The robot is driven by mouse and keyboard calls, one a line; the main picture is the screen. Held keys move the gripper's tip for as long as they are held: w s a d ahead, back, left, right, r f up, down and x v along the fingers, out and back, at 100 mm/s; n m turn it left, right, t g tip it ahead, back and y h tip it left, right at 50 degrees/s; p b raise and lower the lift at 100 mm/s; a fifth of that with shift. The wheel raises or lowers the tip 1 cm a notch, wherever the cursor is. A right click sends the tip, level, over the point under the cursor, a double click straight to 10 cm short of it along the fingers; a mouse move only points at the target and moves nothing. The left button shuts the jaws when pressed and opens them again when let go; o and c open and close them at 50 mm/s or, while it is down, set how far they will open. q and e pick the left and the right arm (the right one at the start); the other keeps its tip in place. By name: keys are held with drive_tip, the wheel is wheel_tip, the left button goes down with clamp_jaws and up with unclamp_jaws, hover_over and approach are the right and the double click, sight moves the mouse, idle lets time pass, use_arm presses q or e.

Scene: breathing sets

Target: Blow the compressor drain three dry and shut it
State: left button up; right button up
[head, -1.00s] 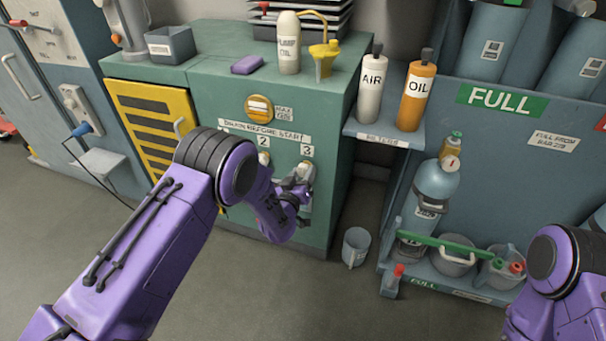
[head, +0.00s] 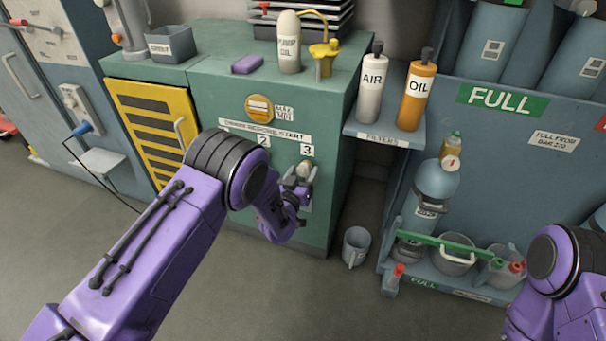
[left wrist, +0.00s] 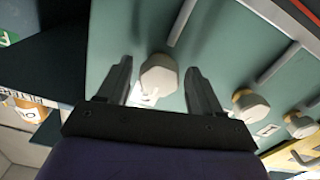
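Drain three is a pale knob (head: 305,168) under the "3" label on the front of the green compressor cabinet (head: 332,130). It also shows in the left wrist view as a grey-white knob (left wrist: 158,76). My left gripper (head: 299,188) is at this drain. In the left wrist view its two fingers (left wrist: 160,78) are open, one on each side of the knob, with visible gaps. A neighbouring knob (left wrist: 250,106) is to the right in that view. Drain two, under the "2" label, is hidden behind my left arm in the head view. My right gripper is out of view.
A small grey bucket (head: 355,247) stands on the floor right of the cabinet. AIR (head: 370,90) and OIL (head: 416,95) bottles stand on a side shelf. A yellow grille door (head: 150,125) with a handle is left of my arm. The floor in front is clear.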

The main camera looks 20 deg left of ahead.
use_arm(q)
drive_tip(key=s+p, duration=0.1)
drive_tip(key=s, duration=0.9)
drive_tip(key=shift+s+a+p, duration=0.2)
drive_tip(key=shift+s+p, duration=0.1)
drive_tip(key=shift+p, duration=0.05)
